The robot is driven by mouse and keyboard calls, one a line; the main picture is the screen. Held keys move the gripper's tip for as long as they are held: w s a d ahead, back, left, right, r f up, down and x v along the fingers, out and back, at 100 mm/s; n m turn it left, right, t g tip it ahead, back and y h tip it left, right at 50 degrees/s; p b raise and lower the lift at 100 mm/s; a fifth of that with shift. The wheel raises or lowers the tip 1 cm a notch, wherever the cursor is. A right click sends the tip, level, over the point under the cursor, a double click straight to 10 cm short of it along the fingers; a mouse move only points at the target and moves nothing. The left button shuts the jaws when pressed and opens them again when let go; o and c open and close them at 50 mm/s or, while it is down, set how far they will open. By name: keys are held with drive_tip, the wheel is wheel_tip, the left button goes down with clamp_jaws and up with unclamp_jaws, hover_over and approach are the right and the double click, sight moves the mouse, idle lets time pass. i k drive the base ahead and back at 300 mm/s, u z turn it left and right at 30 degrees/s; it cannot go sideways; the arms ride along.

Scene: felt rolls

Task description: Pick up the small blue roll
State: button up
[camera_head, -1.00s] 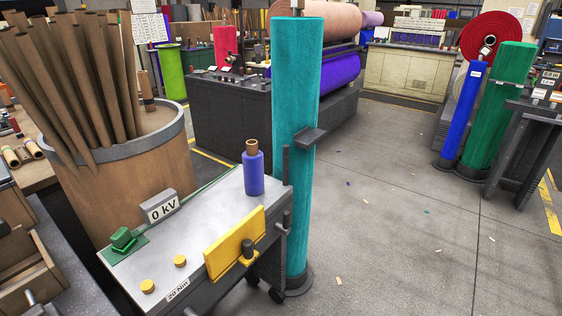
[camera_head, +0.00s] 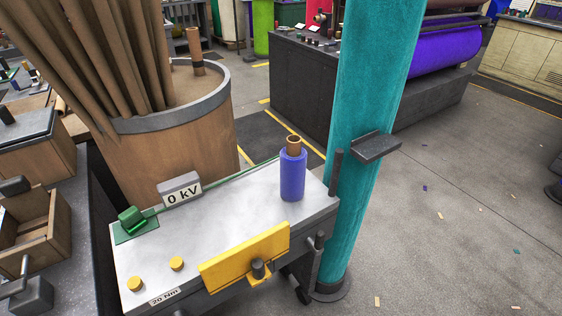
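The small blue roll (camera_head: 292,175) stands upright on the grey metal top of a cart (camera_head: 222,212), near its right end. Its brown core sticks out at the top. The roll is in plain view, with nothing in front of it. My gripper is not in view.
A tall teal roll (camera_head: 368,130) stands just right of the small roll, with a dark bracket (camera_head: 375,147) on it. A yellow plate (camera_head: 243,257) rises at the cart's front edge. A large brown drum (camera_head: 185,150) of tubes stands behind. Open floor (camera_head: 460,225) lies to the right.

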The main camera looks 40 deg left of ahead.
sight(293, 157)
drive_tip(key=u, duration=0.6)
drive_tip(key=i, duration=0.9)
drive_tip(key=u, duration=0.6)
